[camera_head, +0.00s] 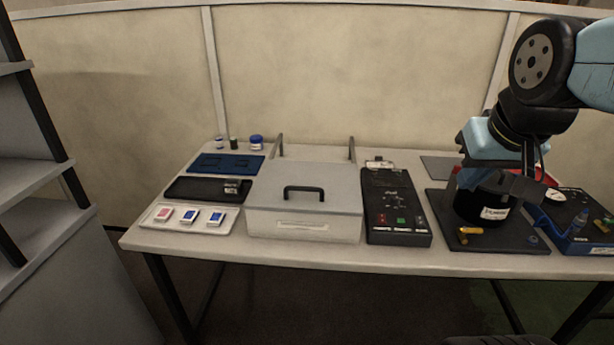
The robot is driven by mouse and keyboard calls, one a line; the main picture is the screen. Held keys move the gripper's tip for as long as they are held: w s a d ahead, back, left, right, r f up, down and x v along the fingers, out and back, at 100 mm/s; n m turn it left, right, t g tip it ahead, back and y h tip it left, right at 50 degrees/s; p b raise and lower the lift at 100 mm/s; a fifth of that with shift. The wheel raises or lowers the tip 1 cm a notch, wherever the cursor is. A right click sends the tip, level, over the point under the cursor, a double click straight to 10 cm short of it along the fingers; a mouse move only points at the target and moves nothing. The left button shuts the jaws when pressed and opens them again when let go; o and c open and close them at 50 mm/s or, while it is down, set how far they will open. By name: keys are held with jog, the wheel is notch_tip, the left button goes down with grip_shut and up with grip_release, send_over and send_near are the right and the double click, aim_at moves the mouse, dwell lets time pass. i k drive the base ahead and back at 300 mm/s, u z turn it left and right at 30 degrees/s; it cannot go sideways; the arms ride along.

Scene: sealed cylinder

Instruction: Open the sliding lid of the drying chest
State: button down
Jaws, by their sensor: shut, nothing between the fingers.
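The drying chest (303,228) is a pale grey box at the middle of the table. Its flat lid (330,180) covers the top, and no opening shows. A black bar handle (304,189) stands on the lid. Two rails (280,146) run out behind the chest. My gripper (533,178) is at the right, well away from the chest, above the dark mat beside a black cylinder (480,206). It is shut and holds nothing; its fingertips are hard to make out against the dark things behind.
A black device with buttons (398,208) stands close to the chest's right side. A white tray with small packs (189,217), a black tray (207,189) and a blue tray (226,163) lie left. A blue device (572,222) is far right. Shelves (40,200) stand left of the table.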

aim_at(281, 186)
jog(key=z, duration=1.55)
jog(key=i, duration=0.45)
jog(key=u, duration=1.6)
